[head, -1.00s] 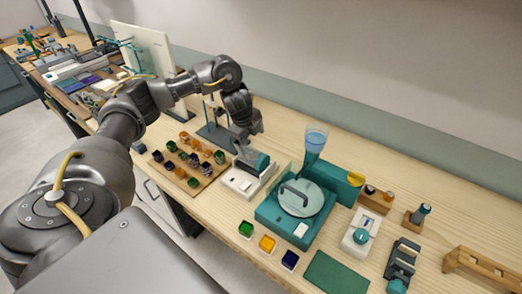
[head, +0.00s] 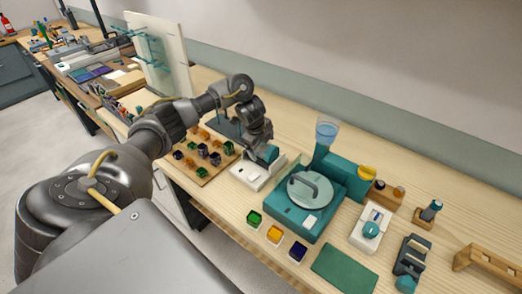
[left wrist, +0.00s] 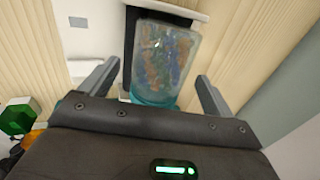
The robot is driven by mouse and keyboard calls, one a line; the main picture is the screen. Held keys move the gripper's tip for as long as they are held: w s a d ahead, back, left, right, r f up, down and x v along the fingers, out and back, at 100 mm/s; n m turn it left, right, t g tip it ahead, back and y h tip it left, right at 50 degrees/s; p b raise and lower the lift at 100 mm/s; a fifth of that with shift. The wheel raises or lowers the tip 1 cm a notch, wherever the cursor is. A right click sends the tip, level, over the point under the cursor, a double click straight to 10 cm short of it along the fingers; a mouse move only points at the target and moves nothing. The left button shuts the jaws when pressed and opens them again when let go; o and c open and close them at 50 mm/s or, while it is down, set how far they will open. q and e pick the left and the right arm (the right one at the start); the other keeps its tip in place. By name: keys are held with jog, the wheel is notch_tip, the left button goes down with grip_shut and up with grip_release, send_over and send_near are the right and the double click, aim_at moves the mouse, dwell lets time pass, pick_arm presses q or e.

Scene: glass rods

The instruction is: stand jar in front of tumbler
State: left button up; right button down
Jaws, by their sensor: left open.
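The tumbler (head: 252,177) is a low white machine on the wooden bench, left of the teal round-lidded machine. The jar (head: 268,153) lies on its side on the tumbler, with its teal end showing. In the left wrist view, the jar (left wrist: 165,58) is clear glass with mottled blue and brown contents and a teal end. The white tumbler (left wrist: 88,32) shows beside it. My left gripper (head: 261,146) is at the jar. Its two fingers (left wrist: 158,76) are open, one on each side of the jar, with gaps visible. My right gripper is not in view.
Green, yellow and blue pots (head: 275,235) sit near the front edge. Bare bench lies just in front of the tumbler.

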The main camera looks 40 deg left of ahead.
pick_arm(q)
jog(key=shift+w+f, duration=0.25)
jog(key=shift+f, duration=0.35)
jog(key=shift+s+r, duration=0.1)
jog(key=shift+s, duration=0.05)
jog(key=c, duration=1.4)
